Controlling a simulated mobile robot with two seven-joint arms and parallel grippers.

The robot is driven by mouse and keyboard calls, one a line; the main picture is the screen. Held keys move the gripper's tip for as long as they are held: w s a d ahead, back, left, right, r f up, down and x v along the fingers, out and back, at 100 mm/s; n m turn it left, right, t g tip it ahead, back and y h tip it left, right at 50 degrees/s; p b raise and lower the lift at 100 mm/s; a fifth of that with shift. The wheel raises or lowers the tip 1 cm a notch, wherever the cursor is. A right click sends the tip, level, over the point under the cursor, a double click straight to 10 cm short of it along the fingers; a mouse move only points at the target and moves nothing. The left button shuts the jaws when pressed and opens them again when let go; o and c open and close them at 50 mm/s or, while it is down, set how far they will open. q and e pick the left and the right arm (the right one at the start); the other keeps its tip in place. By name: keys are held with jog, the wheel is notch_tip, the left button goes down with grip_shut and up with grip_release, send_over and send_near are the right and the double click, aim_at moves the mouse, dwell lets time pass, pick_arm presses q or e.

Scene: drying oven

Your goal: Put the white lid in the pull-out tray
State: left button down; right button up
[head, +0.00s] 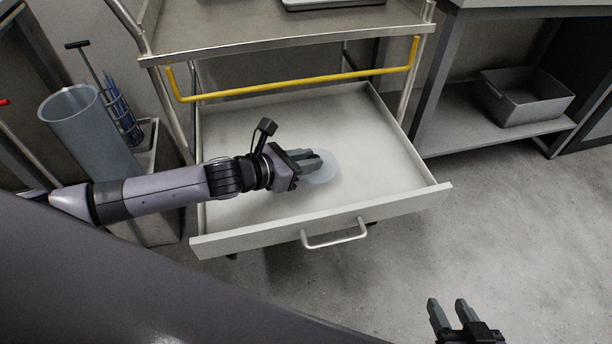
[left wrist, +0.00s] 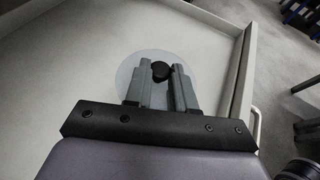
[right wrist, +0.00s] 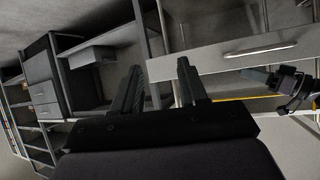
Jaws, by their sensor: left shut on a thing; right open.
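The lid (head: 328,172) is a pale, translucent-looking disc in the head view, over the middle of the pull-out tray (head: 375,115). In the left wrist view the lid (left wrist: 190,68) is round with a dark knob (left wrist: 161,71) between the fingertips. My left gripper (head: 322,160) is shut on the lid by this knob, inside the tray's outline. I cannot tell whether the lid touches the tray floor. My right gripper (head: 447,306) is open and empty, low at the right of the head view, apart from the tray; its fingers also show in the right wrist view (right wrist: 158,85).
The tray is pulled out of a metal cart, with a front handle (head: 335,235) and a yellow rail (head: 290,86) above its back. A grey cylinder (head: 85,125) and a rack (head: 122,112) stand left. A grey bin (head: 527,95) sits on a shelf at right. The tray floor is otherwise clear.

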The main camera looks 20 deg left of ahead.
pick_arm(q)
notch_tip(320, 180, down, 4)
jog(key=shift+r+b, duration=0.1)
jog(key=shift+b, duration=0.65)
jog(key=shift+f, duration=0.25)
jog(key=shift+r, duration=0.15)
jog(key=shift+f, duration=0.2)
jog(key=c, duration=0.9)
grip_release()
jog(key=shift+c, duration=0.2)
pick_arm(e)
jog(key=shift+w+a+r, duration=0.25)
jog(key=shift+a+r, duration=0.1)
jog(key=shift+a, duration=0.2)
pick_arm(q)
jog(key=shift+r, duration=0.2)
